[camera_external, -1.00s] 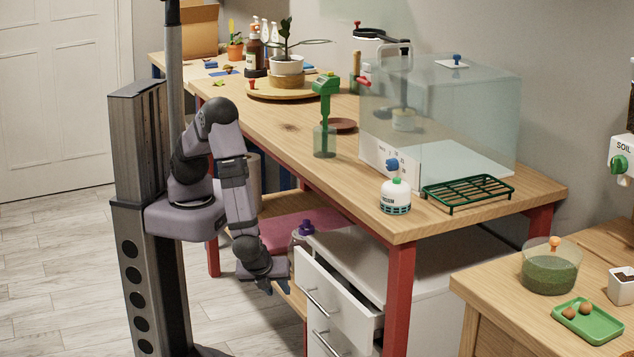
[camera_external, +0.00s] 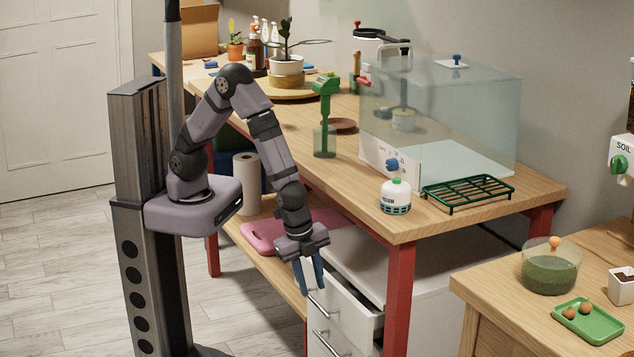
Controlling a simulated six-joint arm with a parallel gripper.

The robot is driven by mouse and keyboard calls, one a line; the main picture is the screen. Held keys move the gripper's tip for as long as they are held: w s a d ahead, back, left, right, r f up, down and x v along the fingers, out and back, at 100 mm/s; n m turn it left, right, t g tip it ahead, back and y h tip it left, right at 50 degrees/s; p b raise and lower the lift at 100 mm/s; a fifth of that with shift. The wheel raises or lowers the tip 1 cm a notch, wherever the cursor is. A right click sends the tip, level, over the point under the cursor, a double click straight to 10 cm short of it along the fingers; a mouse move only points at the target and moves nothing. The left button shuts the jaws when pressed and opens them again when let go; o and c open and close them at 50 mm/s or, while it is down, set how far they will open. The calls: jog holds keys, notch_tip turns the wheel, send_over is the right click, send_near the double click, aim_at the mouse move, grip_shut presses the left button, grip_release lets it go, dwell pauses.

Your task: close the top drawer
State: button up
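The top drawer (camera_external: 345,313) of the white cabinet under the table is pulled part way out, with a dark gap above its front. Its metal bar handle (camera_external: 318,306) is on the front face. My gripper (camera_external: 312,287) points down with its blue fingers right at the upper left part of the drawer front, in front of or over its edge. The fingers hide part of the drawer's left end and handle. I cannot tell whether they touch it, nor how far apart they are.
A lower drawer with its handle (camera_external: 325,342) is beneath. A red table leg (camera_external: 399,300) stands right of the drawer. The wooden tabletop (camera_external: 340,190) overhangs the cabinet. A pink tray (camera_external: 262,236) and paper roll (camera_external: 246,180) are on the low shelf. The floor at left is clear.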

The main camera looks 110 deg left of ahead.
jog(key=shift+w+a+f+b, duration=0.15)
jog(key=shift+f+b, duration=0.1)
jog(key=shift+f, duration=0.8)
jog(key=shift+w+a+f+b, duration=0.15)
jog(key=shift+f+b, duration=0.05)
jog(key=shift+f, duration=0.8)
grip_shut()
